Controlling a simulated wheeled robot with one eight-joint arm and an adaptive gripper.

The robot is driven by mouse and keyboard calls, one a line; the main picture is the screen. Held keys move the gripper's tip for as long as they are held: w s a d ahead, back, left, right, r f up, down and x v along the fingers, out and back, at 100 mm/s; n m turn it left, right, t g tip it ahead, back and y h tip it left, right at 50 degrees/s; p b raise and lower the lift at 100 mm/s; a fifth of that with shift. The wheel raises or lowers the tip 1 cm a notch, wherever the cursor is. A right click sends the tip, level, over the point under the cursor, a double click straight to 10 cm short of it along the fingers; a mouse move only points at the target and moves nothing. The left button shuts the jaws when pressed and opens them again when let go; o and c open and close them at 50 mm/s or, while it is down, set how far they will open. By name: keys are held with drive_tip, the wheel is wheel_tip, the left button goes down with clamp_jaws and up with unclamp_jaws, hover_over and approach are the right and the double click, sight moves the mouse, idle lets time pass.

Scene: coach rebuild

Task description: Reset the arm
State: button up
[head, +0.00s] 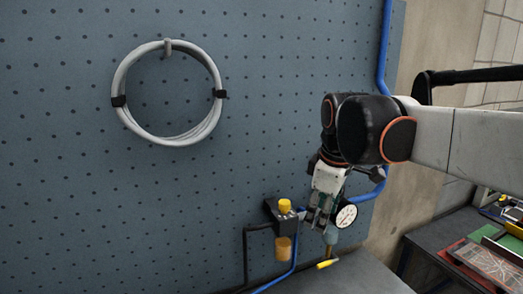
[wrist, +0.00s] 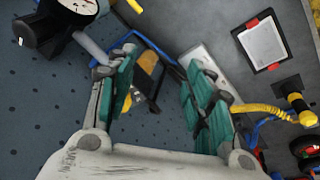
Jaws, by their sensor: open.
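My arm reaches in from the right in the head view. My gripper (head: 320,214) points down in front of the blue pegboard, between the dial gauge (head: 346,215) and the black fitting with a yellow knob (head: 285,206). In the wrist view my gripper (wrist: 161,82) has its two green-padded fingers spread wide. Nothing is held between them. A black and yellow part (wrist: 148,66) shows beyond the gap, apart from the pads as far as I can tell. The gauge (wrist: 80,5) is cut off at the top left of the wrist view.
A grey hose coil (head: 126,78) hangs on the pegboard (head: 60,200). Blue hose (head: 384,50) runs down the board. A grey surface (head: 350,276) lies below, with a yellow-tipped piece (head: 327,264). A dark bench (head: 425,245) with trays stands at right. The board's left side is clear.

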drive_tip(key=s+d+f+m+t+b, duration=0.2)
drive_tip(key=s+f+m+b, duration=0.3)
drive_tip(key=s+f, duration=0.3)
drive_tip(key=s+d+f+m+t+b, duration=0.2)
drive_tip(key=s+d+f+m+b, duration=0.2)
drive_tip(key=s+f, duration=0.5)
wheel_tip(320, 180, down, 6)
drive_tip(key=m+b, duration=0.2)
drive_tip(key=shift+s+d+m, duration=0.15)
drive_tip(key=shift+s+m, duration=0.1)
drive_tip(key=shift+m, duration=0.05)
